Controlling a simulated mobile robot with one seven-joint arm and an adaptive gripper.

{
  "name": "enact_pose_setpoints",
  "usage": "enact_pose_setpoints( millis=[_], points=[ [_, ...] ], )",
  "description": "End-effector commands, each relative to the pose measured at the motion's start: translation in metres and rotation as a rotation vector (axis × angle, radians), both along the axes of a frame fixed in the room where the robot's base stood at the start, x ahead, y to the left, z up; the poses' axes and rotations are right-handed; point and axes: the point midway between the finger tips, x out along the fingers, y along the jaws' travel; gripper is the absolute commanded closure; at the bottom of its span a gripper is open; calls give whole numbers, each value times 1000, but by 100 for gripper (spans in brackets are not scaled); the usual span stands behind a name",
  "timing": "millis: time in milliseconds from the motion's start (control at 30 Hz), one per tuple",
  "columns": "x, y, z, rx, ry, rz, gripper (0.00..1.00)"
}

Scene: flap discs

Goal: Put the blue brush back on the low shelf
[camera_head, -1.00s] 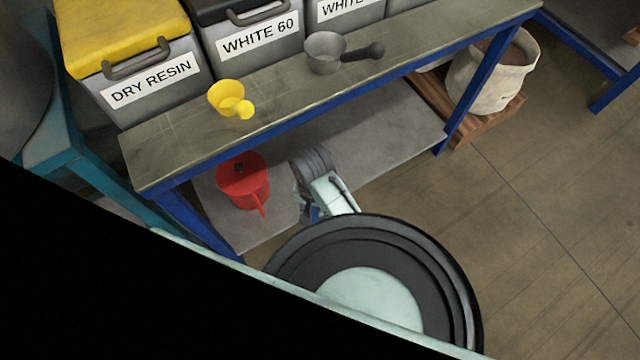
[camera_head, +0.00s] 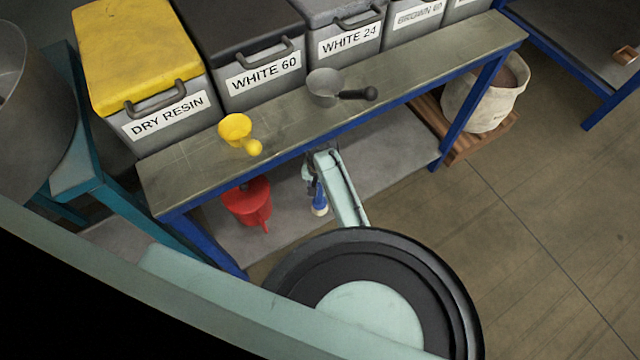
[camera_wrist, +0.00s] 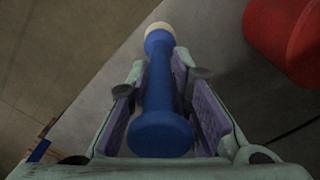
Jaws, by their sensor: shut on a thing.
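The blue brush (camera_head: 319,202) has a blue handle and a pale end. In the wrist view the brush (camera_wrist: 160,105) lies between the two purple-padded fingers of my gripper (camera_wrist: 163,100), which is shut on it. In the head view my gripper (camera_head: 315,180) is at the front part of the low shelf (camera_head: 385,150), below the bench top. Whether the brush touches the shelf I cannot tell. Part of my gripper is hidden by the bench top's edge and my arm.
Above, the bench top (camera_head: 195,165) carries a yellow scoop (camera_head: 236,130), a grey scoop (camera_head: 325,88) and labelled bins. The shelf to the right of my gripper is clear.

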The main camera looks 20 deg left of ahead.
Motion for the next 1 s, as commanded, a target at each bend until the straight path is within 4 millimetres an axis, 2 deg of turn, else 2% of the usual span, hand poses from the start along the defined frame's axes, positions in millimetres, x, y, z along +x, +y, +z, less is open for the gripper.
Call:
enact_pose_setpoints(
  millis=[100,267,533,900,933,1000],
  points=[
    [14,2,-2,-6,-1,4,100],
    [22,5,-3,-2,-1,0,100],
    [22,5,-34,-2,1,-2,100],
    [22,5,-40,0,0,-2,100],
    [22,5,-39,0,0,-2,78],
    [22,5,-39,0,0,-1,74]
  ],
)
